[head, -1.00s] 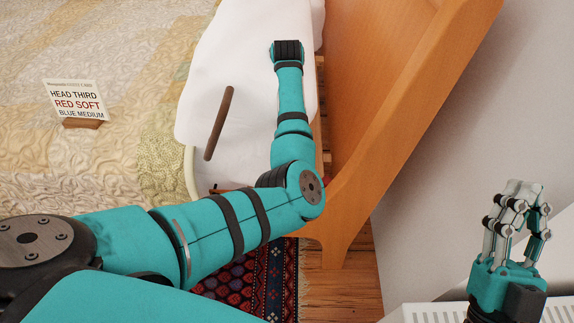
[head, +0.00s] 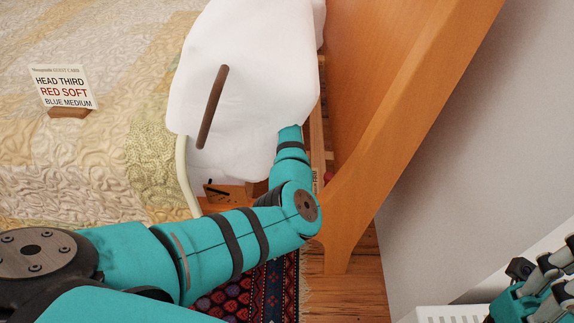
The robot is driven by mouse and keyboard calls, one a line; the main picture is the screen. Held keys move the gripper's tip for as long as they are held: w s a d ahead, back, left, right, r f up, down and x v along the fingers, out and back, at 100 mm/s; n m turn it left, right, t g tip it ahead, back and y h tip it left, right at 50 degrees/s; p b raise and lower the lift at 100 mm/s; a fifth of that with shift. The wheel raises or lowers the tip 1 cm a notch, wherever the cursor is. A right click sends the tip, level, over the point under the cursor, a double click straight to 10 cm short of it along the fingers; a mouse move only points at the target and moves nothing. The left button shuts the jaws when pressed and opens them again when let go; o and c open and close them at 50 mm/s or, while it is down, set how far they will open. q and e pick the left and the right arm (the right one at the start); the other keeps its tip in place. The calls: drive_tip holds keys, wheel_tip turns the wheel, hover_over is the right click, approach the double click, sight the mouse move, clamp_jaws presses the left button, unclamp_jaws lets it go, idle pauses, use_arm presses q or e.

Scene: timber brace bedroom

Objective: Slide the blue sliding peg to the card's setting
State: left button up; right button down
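The white card (head: 63,88) stands in a brown holder on the bed at the left and reads "HEAD THIRD, RED SOFT, BLUE MEDIUM". I cannot see the blue sliding peg. A small red piece (head: 328,176) shows by the slatted wood beside the headboard. My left arm reaches in from the left and its far end passes behind the white bedding, so the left gripper is hidden. My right gripper (head: 558,275) is at the right edge, partly cut off, away from the bed; whether its fingers are open is unclear.
White bedding (head: 265,75) bulges beside the wooden headboard (head: 400,90), with a brown bar (head: 213,106) in front of it. A quilt (head: 70,165) covers the bed. A patterned rug (head: 262,295) lies below; a white radiator (head: 445,313) is at lower right.

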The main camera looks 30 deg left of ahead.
use_arm(q)
drive_tip(key=shift+f, duration=0.2)
clamp_jaws()
idle(0.4)
